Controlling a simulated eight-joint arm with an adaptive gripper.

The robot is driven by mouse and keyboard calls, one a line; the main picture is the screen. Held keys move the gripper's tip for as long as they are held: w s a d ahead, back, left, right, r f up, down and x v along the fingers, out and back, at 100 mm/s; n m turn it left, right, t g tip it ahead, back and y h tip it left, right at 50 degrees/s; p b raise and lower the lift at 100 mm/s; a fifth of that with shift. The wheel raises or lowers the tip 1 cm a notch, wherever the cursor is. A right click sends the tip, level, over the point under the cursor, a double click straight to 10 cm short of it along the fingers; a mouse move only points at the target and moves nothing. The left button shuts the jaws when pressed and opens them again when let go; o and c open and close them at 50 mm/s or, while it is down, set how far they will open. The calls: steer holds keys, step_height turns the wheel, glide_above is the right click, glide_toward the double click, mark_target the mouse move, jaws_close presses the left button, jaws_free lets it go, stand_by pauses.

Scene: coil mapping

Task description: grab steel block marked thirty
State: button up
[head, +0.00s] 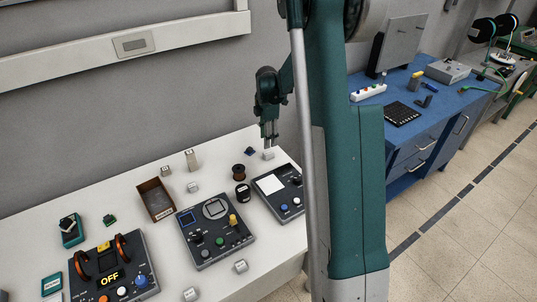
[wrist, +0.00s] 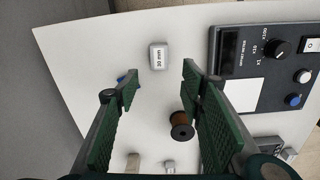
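A small steel-grey block with a white label reading "30 mm" (wrist: 158,57) sits on the white table in the wrist view, just beyond my fingertips and between their lines. In the head view this block (head: 268,154) appears just below my gripper (head: 269,143), near the table's back right. My gripper (wrist: 162,68) is open and empty, with green padded fingers wide apart on either side. I cannot tell the exact height of the fingertips above the block.
A brown spool (wrist: 181,126) stands close to the right finger. A dark control panel (wrist: 270,75) lies to the right. A small blue item (wrist: 122,79) is partly hidden behind the left finger. Several other grey blocks, including one in front (head: 240,266), stand on the table.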

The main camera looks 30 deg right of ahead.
mark_target(270, 152)
steer(key=shift+w+d+f+n, duration=0.2)
steer(key=shift+d+f, duration=0.25)
steer(key=shift+f, duration=0.05)
steer(key=shift+w+d+f+n, duration=0.15)
steer(key=shift+d+f+n, duration=0.05)
steer(key=shift+d+f, duration=0.3)
steer(key=shift+f, duration=1.3)
steer(key=shift+s+a+f+b, duration=0.1)
steer(key=shift+s+f+b, duration=0.1)
steer(key=shift+f, duration=1.1)
steer(key=shift+s+f+b, duration=0.1)
steer(key=shift+f+b, duration=0.1)
steer(key=shift+f, duration=1.1)
steer(key=c, duration=1)
